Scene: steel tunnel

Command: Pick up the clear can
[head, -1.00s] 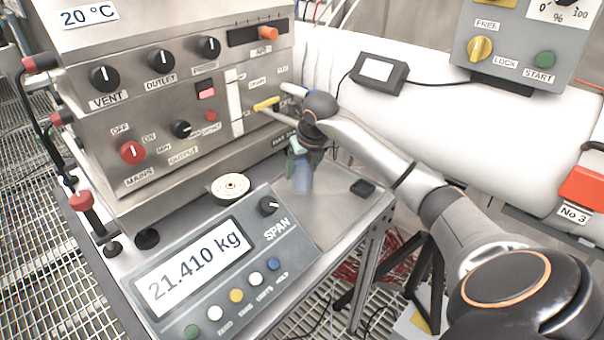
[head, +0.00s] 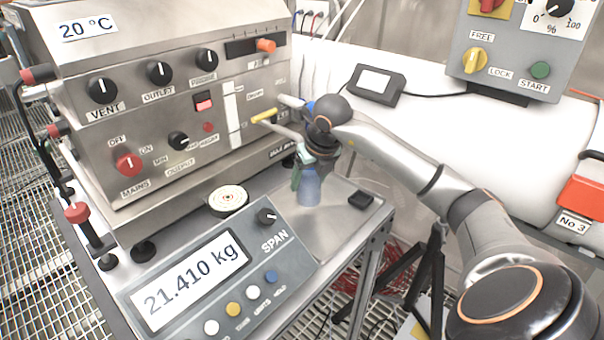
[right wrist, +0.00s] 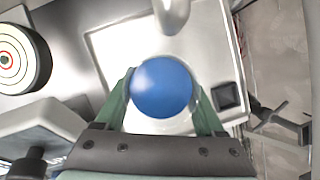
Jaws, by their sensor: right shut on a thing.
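The clear can (head: 309,190), bluish and see-through, is upright at the steel tray (head: 340,222) beside the scale display. My right gripper (head: 303,172) reaches down over it from the right, its green fingers at the can's upper part. In the right wrist view the can's round blue top (right wrist: 161,88) fills the space between the two green fingers (right wrist: 163,105), which are shut on it. I cannot tell whether the can's base touches the tray. My left gripper is in neither view.
A steel control cabinet (head: 190,120) with knobs stands close behind the gripper. The scale panel (head: 215,275) lies in front. A small black block (head: 360,200) sits on the tray's right part. A round target disc (head: 228,197) is to the left.

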